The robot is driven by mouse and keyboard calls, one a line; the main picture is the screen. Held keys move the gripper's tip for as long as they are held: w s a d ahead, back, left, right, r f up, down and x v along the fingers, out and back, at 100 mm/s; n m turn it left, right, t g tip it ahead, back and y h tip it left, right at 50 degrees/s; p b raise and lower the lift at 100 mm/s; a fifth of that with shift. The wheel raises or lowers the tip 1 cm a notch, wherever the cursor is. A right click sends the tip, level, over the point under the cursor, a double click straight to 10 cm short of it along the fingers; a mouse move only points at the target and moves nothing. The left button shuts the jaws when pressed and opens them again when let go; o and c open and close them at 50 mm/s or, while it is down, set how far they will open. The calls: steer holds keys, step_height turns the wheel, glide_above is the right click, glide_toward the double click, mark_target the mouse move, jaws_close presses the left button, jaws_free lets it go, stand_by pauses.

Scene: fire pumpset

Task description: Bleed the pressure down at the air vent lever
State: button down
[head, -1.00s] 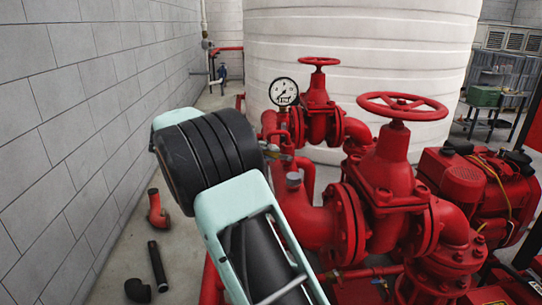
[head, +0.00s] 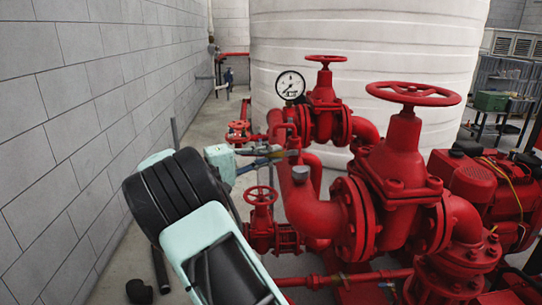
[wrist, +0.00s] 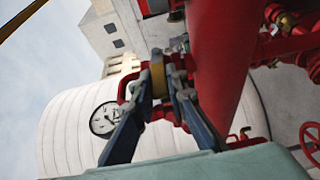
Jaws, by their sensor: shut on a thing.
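My gripper (head: 285,156) reaches in from the left, beside the upright red pipe below the pressure gauge (head: 290,86). In the wrist view my gripper (wrist: 160,92) has its two blue-grey fingers closed around a small brass-yellow piece (wrist: 157,74), which I take to be the air vent lever. It sits close against the red pipe (wrist: 218,60). In the head view the fingers largely hide this piece. The gauge has a white dial and also shows in the wrist view (wrist: 104,118); its reading is too small to tell.
A large red valve with a handwheel (head: 412,93) stands right of my gripper, and a smaller handwheel (head: 261,194) is just below it. A white tank (head: 400,40) is behind. The grey block wall (head: 60,130) runs along the left, with loose black fittings (head: 139,291) on the floor.

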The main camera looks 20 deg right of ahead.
steer(key=c, duration=1.9)
jaws_free()
steer(key=s+a, duration=0.2)
steer(key=a, duration=0.9)
steer(key=shift+s+a+f, duration=0.15)
steer(key=shift+s+a, duration=0.05)
steer(key=shift+a, duration=0.2)
